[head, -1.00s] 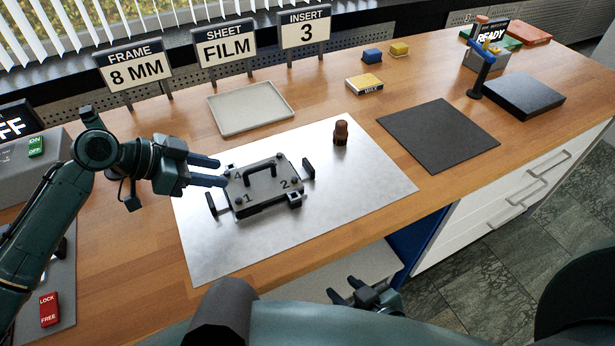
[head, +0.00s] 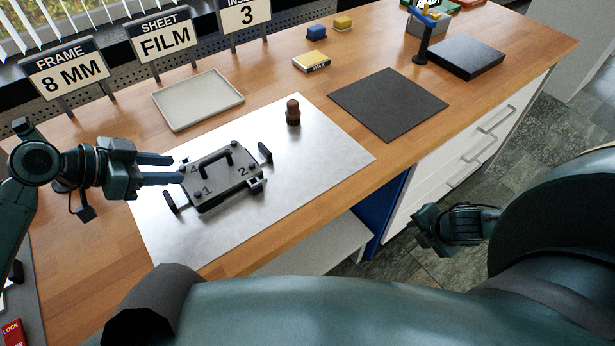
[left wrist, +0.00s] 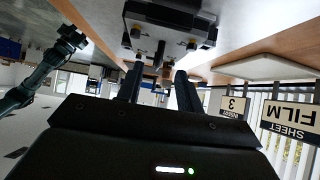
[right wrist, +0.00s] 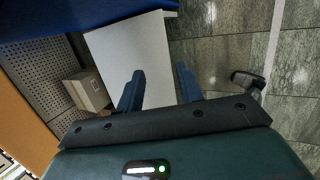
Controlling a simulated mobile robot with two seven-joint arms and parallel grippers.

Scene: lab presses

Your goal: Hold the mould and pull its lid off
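The mould (head: 213,202) is a dark flat block on a bright metal sheet. In the left wrist view the mould (left wrist: 170,12) lies beyond the parted fingertips. My right gripper (head: 425,235) is open and empty, beyond the bench's front edge.
A brown knobbed piece (head: 293,112) stands on the metal sheet (head: 330,160). A grey tray (head: 197,100), a black mat (head: 390,104) and a yellow box (head: 311,62) lie around it. The right wrist view shows an open shelf (right wrist: 130,60) and a carton (right wrist: 88,92).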

